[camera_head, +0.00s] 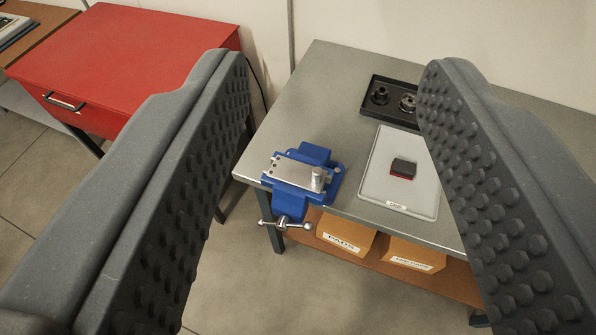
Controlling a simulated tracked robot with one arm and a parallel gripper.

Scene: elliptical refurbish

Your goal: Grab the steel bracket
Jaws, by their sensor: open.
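The steel bracket (294,174) is a flat silvery plate with a short upright cylinder near its right end. It sits at the top of a blue vise (289,205) mounted at the left front corner of the grey workbench (330,70). My gripper (340,75) is open and empty, with its two dark studded fingers at the left and right of the view. Whether the vise jaws clamp the bracket is hard to tell.
A pale tray (380,195) with a black and red block (402,168) lies right of the vise. A black tray (372,108) with round parts is behind it. Cardboard boxes (345,235) sit on the lower shelf. A red cabinet (130,50) stands at left; floor in front is open.

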